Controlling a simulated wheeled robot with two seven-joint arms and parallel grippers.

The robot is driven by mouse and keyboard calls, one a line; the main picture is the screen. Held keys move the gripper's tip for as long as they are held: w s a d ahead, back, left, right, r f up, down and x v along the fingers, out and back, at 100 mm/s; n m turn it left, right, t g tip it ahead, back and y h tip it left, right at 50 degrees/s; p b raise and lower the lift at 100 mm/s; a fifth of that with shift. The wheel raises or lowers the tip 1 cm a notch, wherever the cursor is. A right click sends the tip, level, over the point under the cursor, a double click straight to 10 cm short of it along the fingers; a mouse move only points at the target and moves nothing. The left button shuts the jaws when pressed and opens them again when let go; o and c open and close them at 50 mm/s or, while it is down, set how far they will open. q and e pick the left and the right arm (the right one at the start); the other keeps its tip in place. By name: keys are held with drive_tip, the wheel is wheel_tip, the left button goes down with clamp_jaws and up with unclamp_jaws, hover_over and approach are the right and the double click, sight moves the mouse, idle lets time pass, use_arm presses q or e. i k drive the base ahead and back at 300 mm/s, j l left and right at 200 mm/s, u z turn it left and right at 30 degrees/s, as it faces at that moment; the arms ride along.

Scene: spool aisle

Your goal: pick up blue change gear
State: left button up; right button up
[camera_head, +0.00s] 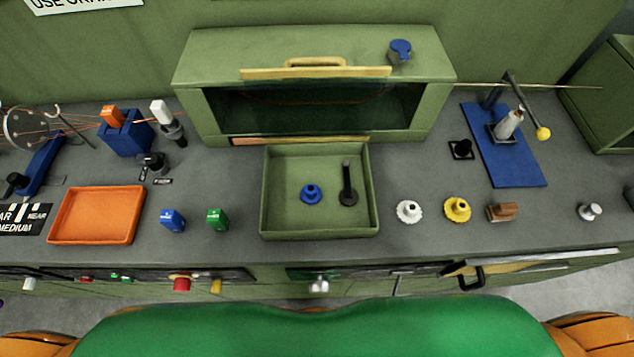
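Neither of my grippers shows in the head view. Only my green body and orange parts show at the bottom edge.
A white gear (409,211), a yellow gear (457,209) and a brown block (502,212) stand right of the tray. Blue (172,220) and green (217,219) pieces and an orange tray (97,215) lie left. A green cabinet (190,72) stands behind.

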sight(314, 197)
drive_tip(key=k+z, duration=0.25)
drive_tip(key=k, duration=0.25)
drive_tip(key=k+l+z, duration=0.3)
drive_tip(key=k, duration=0.2)
